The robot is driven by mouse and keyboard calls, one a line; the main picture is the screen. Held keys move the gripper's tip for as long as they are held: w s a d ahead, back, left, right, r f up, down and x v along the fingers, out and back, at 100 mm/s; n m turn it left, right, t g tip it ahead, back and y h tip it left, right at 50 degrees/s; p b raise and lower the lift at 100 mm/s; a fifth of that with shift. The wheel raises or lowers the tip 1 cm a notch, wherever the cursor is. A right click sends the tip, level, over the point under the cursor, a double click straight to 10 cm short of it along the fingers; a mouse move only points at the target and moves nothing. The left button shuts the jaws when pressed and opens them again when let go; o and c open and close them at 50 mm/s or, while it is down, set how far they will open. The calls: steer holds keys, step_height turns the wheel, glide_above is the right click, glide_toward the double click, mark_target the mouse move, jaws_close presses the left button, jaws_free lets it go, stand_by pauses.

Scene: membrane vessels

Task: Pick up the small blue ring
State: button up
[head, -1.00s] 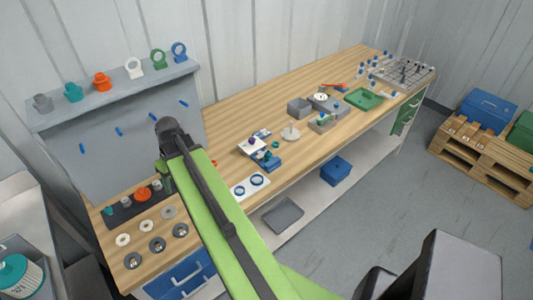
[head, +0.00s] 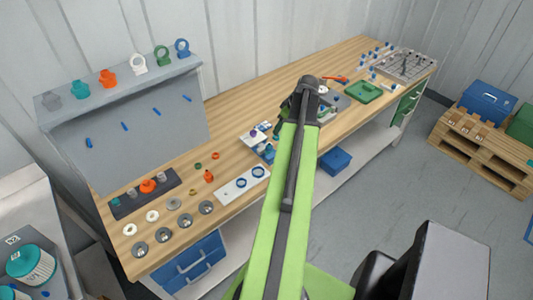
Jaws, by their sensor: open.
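Two blue rings lie on a white plate (head: 226,194) near the front edge of the bench. One ring (head: 258,171) is at the plate's right end and the other ring (head: 241,183) is just left of it. They look close in size, so I cannot tell surely which is the small one. Nothing of mine touches them. My green arm rises to the right of the plate, and its dark upper joint is over the bench. My gripper's fingers do not show; the arm seems to hide them.
A bench shelf (head: 120,85) holds several fittings, including an upright blue ring (head: 182,48). Small red and green parts lie behind the plate. Grey discs and white washers lie to its left. A green tray (head: 364,93) is farther right.

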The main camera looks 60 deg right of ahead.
steer(key=b, duration=0.8)
glide_above(270, 145)
steer(key=s, duration=0.2)
steer(key=f, duration=0.9)
steer(key=shift+d+f, duration=0.15)
steer(key=shift+d, duration=0.1)
steer(key=shift+w+f, duration=0.1)
steer(key=b+x, duration=0.5)
steer(key=shift+a+f, duration=0.15)
steer(key=shift+a, duration=0.05)
jaws_close()
